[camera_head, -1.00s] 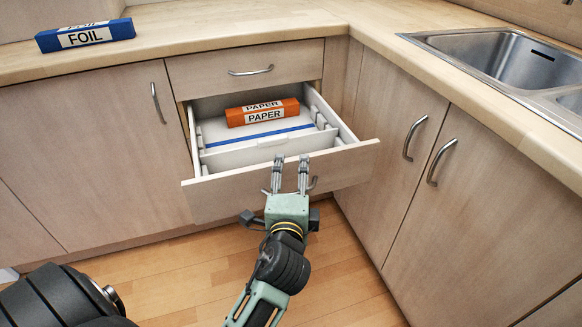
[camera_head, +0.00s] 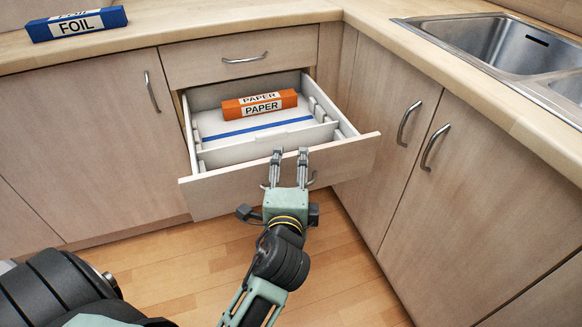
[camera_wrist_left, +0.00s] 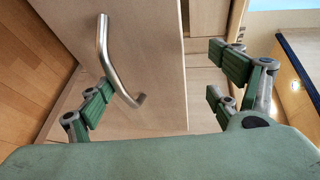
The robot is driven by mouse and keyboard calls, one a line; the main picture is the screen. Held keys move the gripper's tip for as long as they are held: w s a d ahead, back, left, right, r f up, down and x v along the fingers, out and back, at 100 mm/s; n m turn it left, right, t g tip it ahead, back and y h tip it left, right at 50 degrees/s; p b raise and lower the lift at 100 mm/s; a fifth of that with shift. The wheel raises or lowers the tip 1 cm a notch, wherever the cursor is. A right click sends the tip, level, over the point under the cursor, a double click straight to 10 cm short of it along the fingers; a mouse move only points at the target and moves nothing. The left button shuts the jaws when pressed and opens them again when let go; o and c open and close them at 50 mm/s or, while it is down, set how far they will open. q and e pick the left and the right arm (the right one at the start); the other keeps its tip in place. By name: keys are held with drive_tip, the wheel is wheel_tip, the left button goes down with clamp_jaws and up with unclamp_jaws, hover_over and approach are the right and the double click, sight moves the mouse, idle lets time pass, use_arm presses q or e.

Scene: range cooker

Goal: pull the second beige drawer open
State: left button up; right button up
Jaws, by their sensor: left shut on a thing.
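The second beige drawer (camera_head: 230,190) stands well out of the cabinet below the shut top drawer in the head view. Its white inside shows. An orange PAPER box (camera_head: 260,104) lies in it towards the back. My left gripper (camera_head: 289,157) is at the drawer's front and shut on the drawer. Its fingers stay apart and partly hide the curved metal handle. In the left wrist view, the handle (camera_wrist_left: 108,62) shows beside one finger, and the other finger lies past the front's edge. I cannot tell the exact contact. My right gripper is out of view.
The shut top drawer (camera_head: 240,62) is above. A blue FOIL box (camera_head: 77,25) lies on the wooden counter at the left. Shut cupboard doors stand left and right, with a sink (camera_head: 490,42) at the right. Wooden floor (camera_head: 185,275) is clear below.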

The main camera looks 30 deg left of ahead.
use_arm(q)
drive_tip(key=shift+s+d+r+t, duration=0.1)
drive_tip(key=shift+s+r+t, duration=0.05)
drive_tip(key=shift+s+r, duration=0.35)
drive_tip(key=shift+s+d+r+t, duration=0.15)
drive_tip(key=shift+s+r, duration=0.15)
drive_tip(key=shift+r, duration=0.3)
drive_tip(key=shift+c, duration=0.8)
drive_tip(key=v, duration=0.2)
drive_tip(key=shift+s, duration=0.4)
drive_tip(key=c, duration=0.7)
drive_tip(key=shift+s+d+f, duration=0.1)
drive_tip(key=shift+s+d, duration=0.2)
drive_tip(key=shift+s, duration=0.2)
drive_tip(key=shift+s+d, duration=0.3)
drive_tip(key=shift+s, duration=0.2)
drive_tip(key=shift+c, duration=0.2)
